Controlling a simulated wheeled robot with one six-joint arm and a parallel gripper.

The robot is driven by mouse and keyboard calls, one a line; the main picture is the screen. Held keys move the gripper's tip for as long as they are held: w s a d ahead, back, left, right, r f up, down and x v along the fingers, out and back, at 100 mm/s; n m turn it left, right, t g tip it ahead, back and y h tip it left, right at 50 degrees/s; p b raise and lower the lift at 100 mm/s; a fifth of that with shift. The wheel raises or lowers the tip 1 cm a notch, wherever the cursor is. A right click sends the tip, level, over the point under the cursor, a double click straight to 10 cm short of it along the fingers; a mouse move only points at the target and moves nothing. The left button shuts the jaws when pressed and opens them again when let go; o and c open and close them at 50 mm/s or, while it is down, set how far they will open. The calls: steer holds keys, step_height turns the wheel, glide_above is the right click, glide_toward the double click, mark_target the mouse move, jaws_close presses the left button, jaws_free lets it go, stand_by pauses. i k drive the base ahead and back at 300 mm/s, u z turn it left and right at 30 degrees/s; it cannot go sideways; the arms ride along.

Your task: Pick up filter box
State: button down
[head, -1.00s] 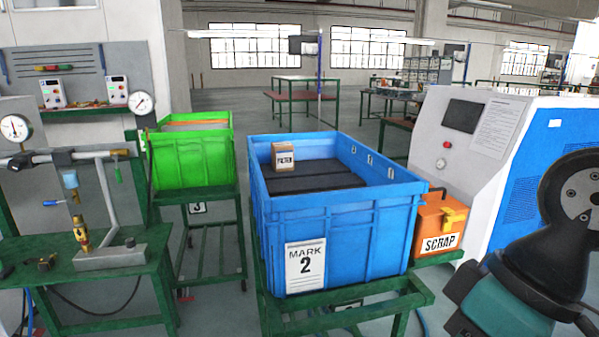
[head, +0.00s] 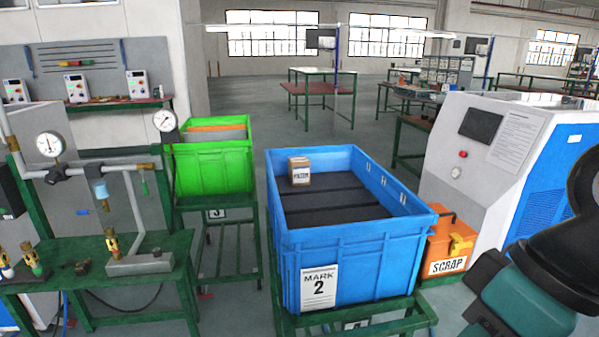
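The filter box (head: 299,171) is a small brown carton with a white label. It sits upright inside the blue MARK 2 crate (head: 352,278), near its back left corner, on dark slabs (head: 335,207). My arm shows at the right edge of the head view, in front of the grey and blue machine and apart from the crate. My gripper's fingers are not in view. Nothing covers the filter box from this side.
The blue crate stands on a green metal stand. A green crate (head: 212,168) is behind it to the left. An orange SCRAP box (head: 447,250) is close on its right, beside the grey and blue machine (head: 480,150). A green workbench (head: 100,270) with gauges is at left.

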mark_target(298, 167)
steer(key=k, duration=1.2)
steer(key=u, duration=1)
steer(key=i, duration=1.05)
steer(key=u, duration=0.9)
steer(key=i, duration=1.4)
steer(key=z, duration=0.35)
steer(key=i, duration=0.85)
steer(key=z, duration=1.45)
steer(key=i, duration=0.75)
steer(key=z, duration=0.75)
